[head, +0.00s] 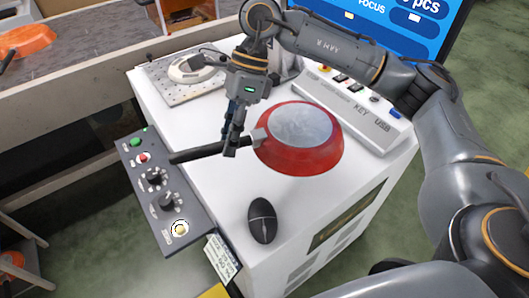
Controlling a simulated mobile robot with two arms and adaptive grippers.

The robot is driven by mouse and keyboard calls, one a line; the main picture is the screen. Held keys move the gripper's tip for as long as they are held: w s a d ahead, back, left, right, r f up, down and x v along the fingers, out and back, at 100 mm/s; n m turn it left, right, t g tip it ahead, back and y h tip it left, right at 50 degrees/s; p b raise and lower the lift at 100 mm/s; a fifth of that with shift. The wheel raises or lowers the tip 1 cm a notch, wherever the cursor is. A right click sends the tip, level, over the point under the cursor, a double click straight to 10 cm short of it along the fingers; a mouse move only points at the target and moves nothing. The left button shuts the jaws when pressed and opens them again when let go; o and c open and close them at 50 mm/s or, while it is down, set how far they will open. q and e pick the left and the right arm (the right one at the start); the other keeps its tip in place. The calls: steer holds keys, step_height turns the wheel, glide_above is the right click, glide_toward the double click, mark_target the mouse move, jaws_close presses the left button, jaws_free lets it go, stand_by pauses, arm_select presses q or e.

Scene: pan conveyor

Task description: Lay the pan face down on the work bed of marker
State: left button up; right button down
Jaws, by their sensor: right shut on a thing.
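The pan is red (269,152) with a black handle that points left. Its grey round base faces up, so it is face down. It shows over the white top of the marker's cabinet (215,185); I cannot tell if it touches. My right gripper (233,143) is shut on the handle close to the pan's body. The work bed, a grey plate with holes (172,96), lies at the upper left of the cabinet top, apart from the pan. My left gripper is not in view.
A control box labelled KEY and USB (350,105) stands behind right. A button panel (155,190) runs along the left edge. A conveyor (95,45) with an orange pan (27,39) is at the upper left.

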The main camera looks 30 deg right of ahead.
steer(key=w+d+m+t+b, duration=0.1)
steer(key=w+m+t+b, duration=0.1)
steer(key=m, duration=0.3)
steer(key=m+t+b, duration=0.2)
steer(key=m+t, duration=0.1)
steer(key=m, duration=0.2)
glide_toward(218, 132)
steer(key=shift+a+r, duration=0.15)
steer(key=shift+a, duration=0.85)
steer(key=shift+w+f, duration=0.45)
steer(key=shift+f, duration=0.15)
step_height(218, 132, down, 2)
steer(key=shift+f, duration=0.15)
steer(key=shift+d+f, duration=0.1)
steer(key=shift+f, duration=0.2)
steer(key=c, duration=1.6)
jaws_free()
steer(key=shift+f, duration=0.15)
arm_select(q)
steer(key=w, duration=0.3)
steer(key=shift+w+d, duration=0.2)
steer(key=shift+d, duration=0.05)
arm_select(e)
steer(key=o, duration=0.5)
steer(key=shift+c, duration=0.2)
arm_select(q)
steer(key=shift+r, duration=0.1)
